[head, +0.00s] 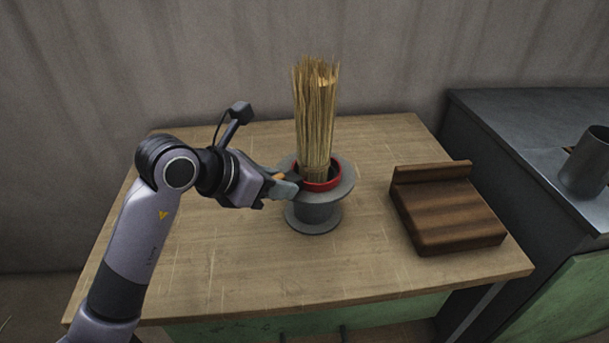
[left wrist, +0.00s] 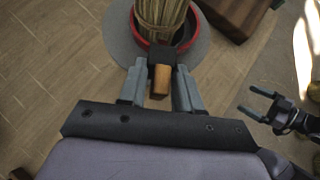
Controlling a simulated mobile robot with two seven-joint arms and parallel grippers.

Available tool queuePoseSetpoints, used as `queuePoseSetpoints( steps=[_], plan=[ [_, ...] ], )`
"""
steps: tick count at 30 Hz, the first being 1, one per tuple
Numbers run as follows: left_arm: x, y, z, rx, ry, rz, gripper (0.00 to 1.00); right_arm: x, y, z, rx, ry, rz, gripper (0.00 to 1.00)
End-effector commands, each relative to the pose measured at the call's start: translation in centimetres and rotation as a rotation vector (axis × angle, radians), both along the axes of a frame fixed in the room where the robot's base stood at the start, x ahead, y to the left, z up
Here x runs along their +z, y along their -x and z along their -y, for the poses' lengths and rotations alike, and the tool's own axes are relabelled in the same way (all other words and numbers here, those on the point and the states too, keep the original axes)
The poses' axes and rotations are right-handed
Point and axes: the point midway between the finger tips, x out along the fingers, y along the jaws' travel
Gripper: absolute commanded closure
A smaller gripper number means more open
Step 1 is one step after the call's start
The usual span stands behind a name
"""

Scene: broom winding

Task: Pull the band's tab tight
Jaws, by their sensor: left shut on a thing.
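A bundle of straw bristles (head: 315,115) stands upright in a grey flanged holder (head: 318,212) on the table. A red band (head: 322,185) runs around the bundle's base and also shows in the left wrist view (left wrist: 187,42). A tab with a black block and an orange-brown end (left wrist: 161,79) sticks out from the band's near side. My left gripper (head: 291,181) is at the band's left side, shut on the tab; its fingers stand on either side of it in the left wrist view (left wrist: 158,86). My right gripper (left wrist: 257,104) shows at that view's right, open and empty, apart from the bundle.
The wooden table (head: 240,285) is clear in front of the holder. A dark brown stepped wooden block (head: 450,215) lies to the right. Beyond it stands a dark grey cabinet (head: 520,120) with a grey metal cup (head: 586,165).

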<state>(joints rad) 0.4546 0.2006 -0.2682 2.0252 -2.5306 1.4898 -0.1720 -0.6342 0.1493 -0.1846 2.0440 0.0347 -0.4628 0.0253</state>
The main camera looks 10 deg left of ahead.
Motion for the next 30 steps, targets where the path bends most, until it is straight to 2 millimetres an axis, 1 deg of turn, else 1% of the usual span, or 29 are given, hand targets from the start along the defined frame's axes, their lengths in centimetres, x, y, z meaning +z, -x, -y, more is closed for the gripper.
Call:
queuePoseSetpoints(
  steps=[11, 30],
  plan=[
    [0.0, 0.1, -0.1, 0.000, 0.000, 0.000, 0.94, 0.0, 0.0, 0.0, -0.001, 0.001, 0.000, 0.07],
    [0.0, 1.5, -1.4, 0.001, 0.000, 0.000, 0.94, -0.1, 0.1, 0.0, -0.001, 0.001, -0.004, 0.07]
  ],
)
